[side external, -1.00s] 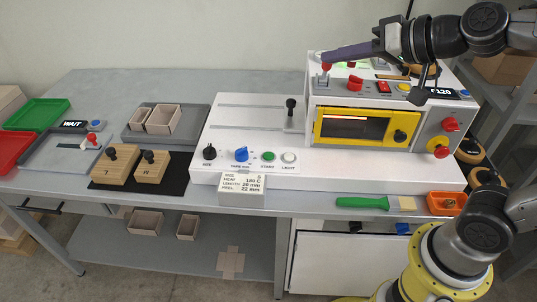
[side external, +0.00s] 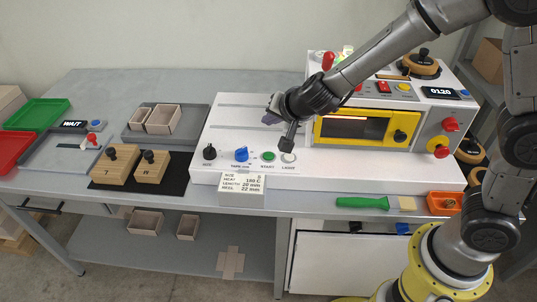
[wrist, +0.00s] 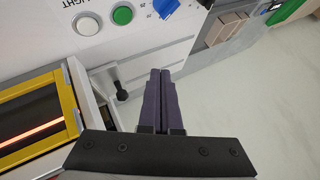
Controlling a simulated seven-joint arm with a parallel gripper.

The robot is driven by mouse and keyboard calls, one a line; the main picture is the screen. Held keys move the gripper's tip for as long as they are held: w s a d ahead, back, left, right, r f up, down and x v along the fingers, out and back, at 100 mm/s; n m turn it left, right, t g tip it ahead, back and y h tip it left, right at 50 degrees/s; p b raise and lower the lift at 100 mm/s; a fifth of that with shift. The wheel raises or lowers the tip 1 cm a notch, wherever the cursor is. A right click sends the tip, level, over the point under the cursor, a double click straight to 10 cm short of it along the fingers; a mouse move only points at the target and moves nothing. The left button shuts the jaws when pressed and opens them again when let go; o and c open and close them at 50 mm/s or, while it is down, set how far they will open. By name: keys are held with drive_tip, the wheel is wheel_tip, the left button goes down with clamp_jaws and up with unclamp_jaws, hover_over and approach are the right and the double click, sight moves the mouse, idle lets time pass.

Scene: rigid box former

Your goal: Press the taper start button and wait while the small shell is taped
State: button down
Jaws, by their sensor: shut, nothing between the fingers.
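The green start button (side external: 268,156) is on the front panel of the white machine (side external: 225,178), between the blue knob (side external: 241,154) and the white light button (side external: 288,157). My gripper (side external: 271,117) is shut and empty, in the air over the white deck, behind the button and apart from it. In the wrist view the closed fingers (wrist: 160,75) point past the green button (wrist: 122,15), which is at the upper left. Two pale open shells (side external: 141,119) (side external: 165,121) stand in the grey tray at left. No shell can be made out inside the taper.
The yellow-framed window (side external: 320,128) stands right of my gripper; a strip glows orange inside it in the wrist view (wrist: 30,132). A black-knobbed handle (wrist: 121,93) is close to the fingers. A settings card (side external: 242,189) stands before the panel. Wooden blocks (side external: 115,165) are at left.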

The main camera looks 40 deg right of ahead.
sight(270, 158)
idle(0.3)
drive_tip(key=shift+f, duration=4.35)
drive_tip(key=shift+f, duration=0.1)
drive_tip(key=shift+f, duration=0.35)
drive_tip(key=shift+f, duration=0.45)
drive_tip(key=shift+r, duration=0.85)
drive_tip(key=shift+r, duration=0.1)
drive_tip(key=shift+r, duration=2.45)
